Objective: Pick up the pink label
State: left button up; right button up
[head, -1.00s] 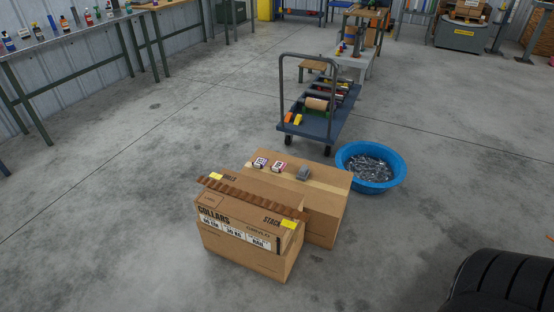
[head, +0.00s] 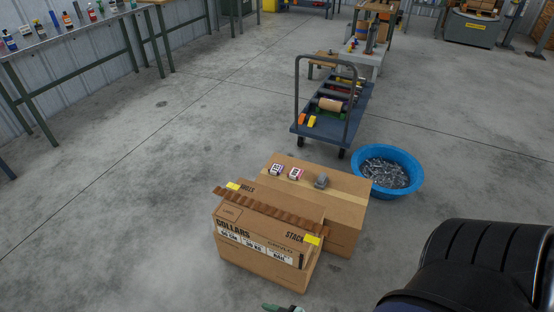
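No flat pink label can be made out clearly. A small white and pink-red item (head: 296,174) stands on the rear cardboard box (head: 341,212), between a white and dark purple item (head: 276,170) and a grey item (head: 321,181). Its print is too small to read. Neither gripper can be made out in the head view.
A front cardboard box (head: 268,250) marked COLLARS has a brown corrugated strip (head: 265,214) across it and yellow stickers. A blue tub (head: 416,166) of metal pieces and a blue trolley (head: 319,132) stand behind. Floor at left is clear.

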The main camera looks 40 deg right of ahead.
aim_at(295, 172)
jog(key=i+u, duration=0.3)
jog(key=i, duration=0.35)
jog(key=i+l+u, duration=0.1)
jog(key=i+u, duration=0.2)
jog(key=i, duration=0.35)
jog(key=i+z, duration=0.1)
jog(key=i, duration=0.6)
jog(key=i+j+z, duration=0.1)
jog(key=i, duration=0.6)
jog(key=i+z, duration=0.95)
jog(key=z, duration=0.2)
jog(key=i+l+z, duration=0.1)
jog(key=i+z, duration=0.85)
jog(key=z, duration=0.15)
jog(key=i+z, duration=0.6)
jog(key=z, duration=0.25)
jog(key=i+z, duration=0.25)
jog(key=z, duration=0.15)
jog(key=i+l+z, duration=0.1)
jog(key=i+z, duration=0.75)
jog(key=i+j, duration=0.05)
